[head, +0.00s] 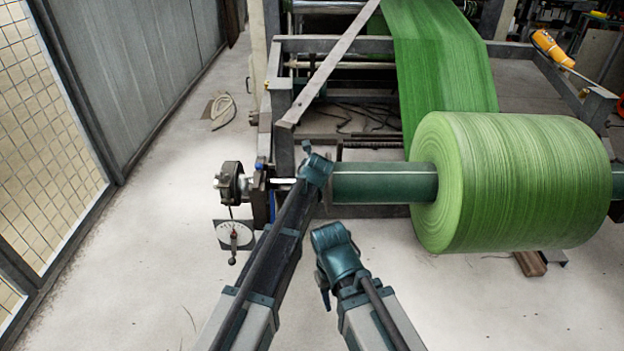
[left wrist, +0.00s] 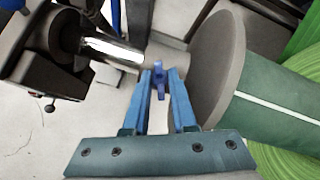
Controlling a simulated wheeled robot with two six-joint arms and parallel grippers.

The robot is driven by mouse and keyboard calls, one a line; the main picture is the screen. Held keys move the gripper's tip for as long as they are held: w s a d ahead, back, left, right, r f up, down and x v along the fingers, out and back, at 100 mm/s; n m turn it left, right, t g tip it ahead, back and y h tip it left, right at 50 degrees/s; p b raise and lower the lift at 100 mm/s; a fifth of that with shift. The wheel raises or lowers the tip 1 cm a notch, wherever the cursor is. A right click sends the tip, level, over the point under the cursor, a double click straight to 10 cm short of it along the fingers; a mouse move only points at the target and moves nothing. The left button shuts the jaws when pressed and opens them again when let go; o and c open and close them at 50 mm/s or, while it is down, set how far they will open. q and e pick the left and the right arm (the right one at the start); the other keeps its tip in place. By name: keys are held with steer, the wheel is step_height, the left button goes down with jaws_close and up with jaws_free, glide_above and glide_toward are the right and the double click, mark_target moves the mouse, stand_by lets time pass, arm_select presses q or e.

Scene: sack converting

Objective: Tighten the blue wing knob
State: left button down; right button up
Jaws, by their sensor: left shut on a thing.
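The blue wing knob (left wrist: 159,67) stands on a grey collar (left wrist: 173,58) around the bright metal shaft (left wrist: 108,50) in the left wrist view. My left gripper (left wrist: 163,82) has its two blue fingers on either side of the knob and is shut on it. In the head view my left wrist (head: 316,168) is at the left end of the green roll shaft (head: 382,183), and it hides the knob and the fingertips. My right arm (head: 335,252) is folded below the shaft, apart from it; its fingers cannot be made out.
A large green roll (head: 525,180) sits on the shaft, with a green web (head: 440,65) running up behind it. A round grey flange (left wrist: 220,65) is right of the knob. A dial gauge (head: 234,235) hangs at the shaft stand's left.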

arm_select(q)
steer(key=shift+s+m+h, duration=0.1)
steer(key=shift+m+h, duration=0.2)
steer(key=shift+m, duration=1.3)
steer(key=c, duration=0.7)
jaws_free()
steer(key=shift+c, duration=0.2)
steer(key=shift+r, duration=0.1)
steer(key=p+v, duration=0.9)
steer(key=v, duration=0.4)
steer(key=shift+s+r, duration=0.15)
steer(key=shift+s, duration=0.15)
steer(key=shift+a, duration=0.1)
